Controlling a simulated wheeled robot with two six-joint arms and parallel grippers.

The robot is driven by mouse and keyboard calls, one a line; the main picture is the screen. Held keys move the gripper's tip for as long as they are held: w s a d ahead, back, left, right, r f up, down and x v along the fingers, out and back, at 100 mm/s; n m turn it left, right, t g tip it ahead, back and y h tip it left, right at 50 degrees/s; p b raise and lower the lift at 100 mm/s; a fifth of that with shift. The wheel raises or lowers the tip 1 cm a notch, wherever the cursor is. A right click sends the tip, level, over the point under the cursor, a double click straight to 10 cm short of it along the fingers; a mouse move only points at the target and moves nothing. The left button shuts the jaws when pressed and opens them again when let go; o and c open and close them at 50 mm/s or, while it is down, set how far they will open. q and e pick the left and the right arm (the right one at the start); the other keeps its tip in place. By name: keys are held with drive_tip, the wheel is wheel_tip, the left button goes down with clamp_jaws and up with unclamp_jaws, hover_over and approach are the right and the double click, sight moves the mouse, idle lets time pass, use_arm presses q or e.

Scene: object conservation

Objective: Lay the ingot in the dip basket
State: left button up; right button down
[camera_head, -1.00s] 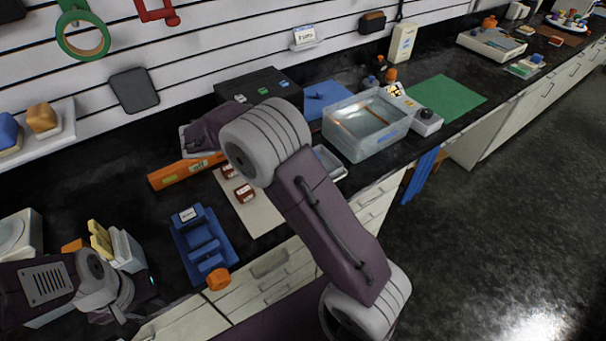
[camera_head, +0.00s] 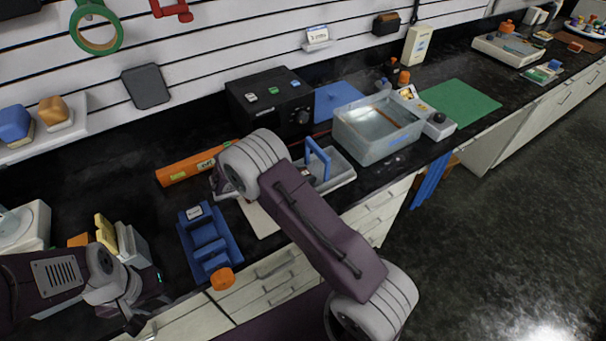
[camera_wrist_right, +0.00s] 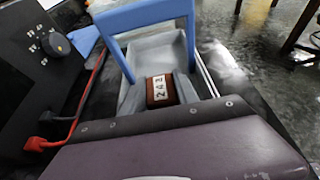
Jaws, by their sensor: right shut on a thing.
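The ingot (camera_wrist_right: 162,91) is a small reddish-brown block with a white label reading 242. In the right wrist view my right gripper (camera_wrist_right: 162,97) is shut on it, with a grey finger on each side. The dip basket (camera_head: 341,176) is a grey tray with an upright blue handle (camera_head: 318,160). Whether the ingot touches the basket is unclear. My right arm hides most of the right gripper in the head view. My left gripper (camera_head: 136,318) is low at the left, its jaws unclear.
A clear water tank (camera_head: 375,130) stands right of the basket. A black power box (camera_head: 268,100) with red leads stands behind. An orange tube (camera_head: 190,168), a blue stand (camera_head: 205,243) and a pale mat (camera_head: 258,218) are to the left. A green mat (camera_head: 460,103) lies farther right.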

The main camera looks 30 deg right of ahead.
drive_tip(key=shift+f, duration=0.1)
drive_tip(key=c, duration=0.9)
unclamp_jaws()
drive_tip(key=shift+s, duration=0.1)
drive_tip(key=shift+r, duration=0.25)
drive_tip(key=b+v, duration=0.1)
drive_tip(key=v, duration=1.1)
drive_tip(key=shift+f, duration=0.15)
